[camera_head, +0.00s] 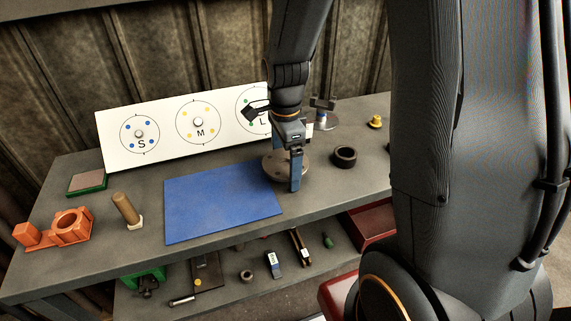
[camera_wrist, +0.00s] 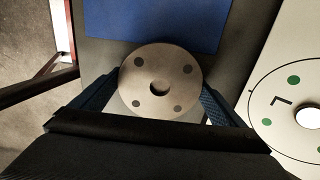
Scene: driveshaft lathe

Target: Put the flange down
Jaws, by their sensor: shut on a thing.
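The flange (camera_wrist: 160,66) is a round grey metal disc with a centre hole and several smaller holes around it. In the wrist view it sits between the two fingers of my gripper (camera_wrist: 155,95), which is shut on it. In the head view the flange (camera_head: 273,167) shows partly behind my gripper (camera_head: 287,170), just right of the blue mat (camera_head: 222,203). I cannot tell whether the flange touches the bench. In the wrist view the blue mat (camera_wrist: 160,22) lies beyond the flange.
A white board (camera_head: 170,127) with circles marked S, M and L stands at the back of the bench. A black ring (camera_head: 344,157) lies right of my gripper. An orange bracket (camera_head: 58,233) and a brown-handled tool (camera_head: 126,209) stand on the left. The blue mat is bare.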

